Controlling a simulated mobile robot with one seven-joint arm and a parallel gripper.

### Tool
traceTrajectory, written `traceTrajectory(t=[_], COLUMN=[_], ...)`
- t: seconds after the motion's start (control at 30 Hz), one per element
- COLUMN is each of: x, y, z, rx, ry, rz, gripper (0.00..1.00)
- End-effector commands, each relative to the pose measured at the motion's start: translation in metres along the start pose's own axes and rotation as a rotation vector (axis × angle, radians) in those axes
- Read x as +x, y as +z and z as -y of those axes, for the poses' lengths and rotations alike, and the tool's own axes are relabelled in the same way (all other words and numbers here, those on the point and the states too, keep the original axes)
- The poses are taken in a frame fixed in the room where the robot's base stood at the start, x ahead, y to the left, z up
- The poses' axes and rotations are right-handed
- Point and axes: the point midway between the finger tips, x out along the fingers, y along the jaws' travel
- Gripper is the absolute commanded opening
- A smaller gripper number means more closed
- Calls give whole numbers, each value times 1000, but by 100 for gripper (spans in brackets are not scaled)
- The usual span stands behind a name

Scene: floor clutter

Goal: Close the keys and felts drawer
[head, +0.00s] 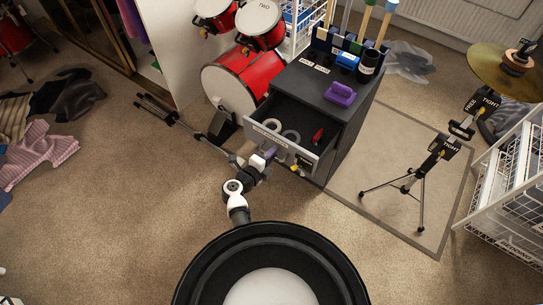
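The open drawer (318,157) sticks out from the front of a dark grey cabinet (325,88). A pale label, too small to read, is on its front, so I cannot confirm its name. Inside lie pale rings (291,136) and a red item (318,135). My gripper (268,153) is at the drawer's front face, near the middle. I cannot tell if it touches the front or a handle. Its fingers are small and partly lost against the drawer, so their opening is unclear.
A purple case (340,94), a blue item and a black cup stand on the cabinet. A red drum kit (241,80) and a fallen stand (175,118) are left. A cymbal stand (408,185) on a mat and a white wire rack (510,190) are right.

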Motion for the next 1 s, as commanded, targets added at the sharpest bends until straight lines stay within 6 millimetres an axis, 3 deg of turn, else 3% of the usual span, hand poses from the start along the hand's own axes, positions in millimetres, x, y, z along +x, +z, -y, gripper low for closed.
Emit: traceTrajectory(t=[0.13, 0.37, 0.77, 1.0], x=[0, 0, 4, 35], y=[0, 0, 0, 0], z=[0, 0, 2, 9], rx=[0, 0, 0, 0], ry=[0, 0, -1, -2], rz=[0, 0, 0, -1], gripper=[27, 0, 0, 0])
